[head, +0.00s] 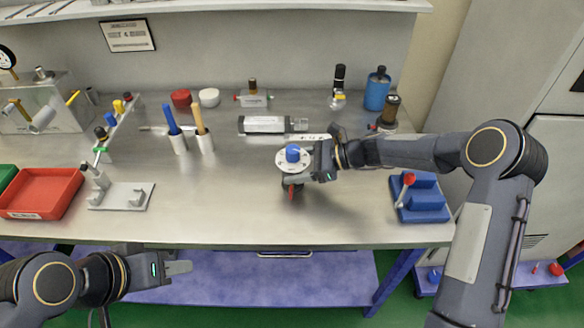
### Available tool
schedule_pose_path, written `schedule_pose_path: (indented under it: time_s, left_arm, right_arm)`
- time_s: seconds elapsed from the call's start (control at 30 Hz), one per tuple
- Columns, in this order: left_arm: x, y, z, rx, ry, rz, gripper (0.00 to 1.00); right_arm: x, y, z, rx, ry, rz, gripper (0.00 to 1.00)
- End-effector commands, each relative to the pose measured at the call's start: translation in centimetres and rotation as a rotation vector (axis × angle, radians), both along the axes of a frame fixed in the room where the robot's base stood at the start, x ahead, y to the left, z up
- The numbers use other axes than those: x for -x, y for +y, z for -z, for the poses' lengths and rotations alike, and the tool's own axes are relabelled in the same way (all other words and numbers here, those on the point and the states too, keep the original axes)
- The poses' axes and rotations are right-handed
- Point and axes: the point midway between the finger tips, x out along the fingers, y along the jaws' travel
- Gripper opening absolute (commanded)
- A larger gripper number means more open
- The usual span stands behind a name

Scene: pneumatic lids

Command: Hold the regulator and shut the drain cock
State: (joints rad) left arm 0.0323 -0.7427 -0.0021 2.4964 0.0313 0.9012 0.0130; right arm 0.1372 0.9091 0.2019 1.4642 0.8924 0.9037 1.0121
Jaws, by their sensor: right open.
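The regulator (291,162) has a blue knob on a round white top and stands near the table's front middle. A red part, seemingly the drain cock (291,188), shows low on its front side. My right gripper (305,158) reaches in from the right and is open, with its fingers close about the regulator; whether they touch it is unclear. The gripper hides part of the regulator. My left gripper (180,268) is in front of the table's edge, low at the left, away from the regulator. I cannot tell its opening.
A grey cylinder (264,124) lies behind the regulator. A blue block with a red-tipped lever (422,200) is at the right. A red tray (40,192) and a metal stand (122,196) are at the left. The table's front left middle is clear.

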Motion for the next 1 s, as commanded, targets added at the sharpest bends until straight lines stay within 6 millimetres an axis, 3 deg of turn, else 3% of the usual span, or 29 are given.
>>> schedule_pose_path:
  time_s: [0.13,0.43,1.0]
  left_arm:
    - [0.00,0.00,0.00,0.000,0.000,0.000,0.36]
    - [0.00,0.00,0.00,0.000,0.000,0.000,0.36]
    - [0.00,0.00,0.13,0.000,0.000,0.000,0.36]
  right_arm:
    - [-0.01,-0.01,0.00,0.000,0.000,0.000,0.68]
    - [-0.02,-0.01,0.00,0.000,0.000,0.000,0.29]
    - [0.01,-0.03,0.35,0.002,0.001,0.000,0.29]
